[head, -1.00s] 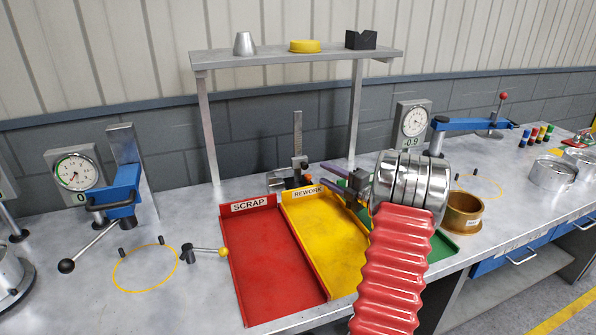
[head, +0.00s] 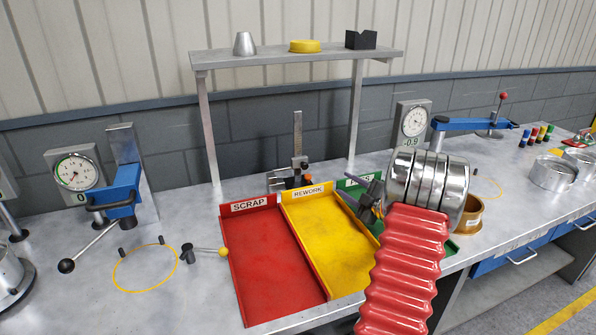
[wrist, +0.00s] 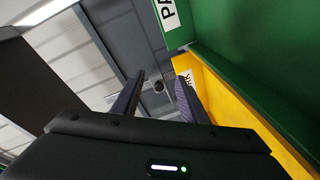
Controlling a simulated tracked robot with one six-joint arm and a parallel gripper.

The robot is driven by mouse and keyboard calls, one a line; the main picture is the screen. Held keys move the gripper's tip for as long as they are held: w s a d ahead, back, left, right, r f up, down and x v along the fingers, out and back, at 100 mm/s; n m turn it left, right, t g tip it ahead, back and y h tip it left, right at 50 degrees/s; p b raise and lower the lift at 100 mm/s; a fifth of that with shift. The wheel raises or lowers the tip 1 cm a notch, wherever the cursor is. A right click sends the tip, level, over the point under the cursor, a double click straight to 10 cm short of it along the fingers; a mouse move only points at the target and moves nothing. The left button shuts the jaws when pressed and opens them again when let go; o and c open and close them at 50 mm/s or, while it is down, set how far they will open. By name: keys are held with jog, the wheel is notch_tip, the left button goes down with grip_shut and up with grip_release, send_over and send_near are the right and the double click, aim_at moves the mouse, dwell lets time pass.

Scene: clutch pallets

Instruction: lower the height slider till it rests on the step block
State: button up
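The height gauge has an upright steel column (head: 297,130) behind the yellow tray. Its slider (head: 299,163) is a small dark and grey block low on the column. A grey metal piece (head: 279,180), which looks like the step block, is at the gauge's foot. Whether the slider touches it is too small to tell. My gripper (head: 366,205) is over the green tray, to the right of the gauge and apart from it. In the wrist view its two dark fingers (wrist: 160,90) stand apart with nothing held between them.
Red scrap tray (head: 275,265), yellow rework tray (head: 330,250) and green tray (head: 357,182) lie in front of the gauge. A shelf (head: 290,58) stands over it. A bronze ring (head: 470,215) sits right of my arm. A dial gauge (head: 413,122) stands behind.

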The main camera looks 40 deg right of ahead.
jog(key=shift+s+d+m+h, duration=0.1)
jog(key=shift+m+h, duration=0.3)
jog(key=shift+m, duration=0.8)
jog(key=shift+m+g+h, duration=0.4)
jog(key=shift+m+g, duration=0.1)
jog(key=shift+m, duration=0.7)
jog(key=shift+a+r+m+g+h, duration=0.15)
jog(key=shift+a+m+g+h, duration=0.2)
jog(key=shift+m, duration=0.75)
jog(key=w+a+r+m, duration=0.3)
jog(key=a+r, duration=0.2)
jog(key=a, duration=0.3)
jog(key=w+a+r+m, duration=0.3)
jog(key=a+r, duration=0.2)
jog(key=a, duration=0.3)
jog(key=shift+w+a+r+m+g+h, duration=0.15)
jog(key=shift+a+m+g+h, duration=0.15)
jog(key=shift+m+g+h, duration=0.1)
